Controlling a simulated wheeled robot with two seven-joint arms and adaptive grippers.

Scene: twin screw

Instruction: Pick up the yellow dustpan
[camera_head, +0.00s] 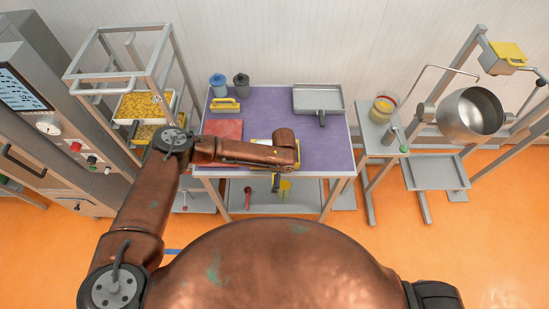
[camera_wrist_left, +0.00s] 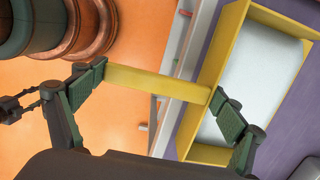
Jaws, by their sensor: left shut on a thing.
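The yellow dustpan (camera_wrist_left: 232,55) shows in the left wrist view, with yellow walls and a pale grey inside. Its flat yellow handle (camera_wrist_left: 158,84) reaches over the orange floor past the table edge. My left gripper (camera_wrist_left: 158,88) has a finger at each end of the handle's visible stretch and is shut on it. In the head view, only a little of the dustpan (camera_head: 262,141) shows; my left arm covers most of it. I cannot tell whether the dustpan touches the purple table top. My right gripper is not in view.
The purple table (camera_head: 338,148) also holds a grey pan (camera_head: 316,98), a yellow-handled item (camera_head: 226,104), a red board (camera_head: 221,129), a blue canister (camera_head: 218,86) and a dark canister (camera_head: 241,86). A rack (camera_head: 158,60) stands left; a small side table (camera_head: 375,136) stands right.

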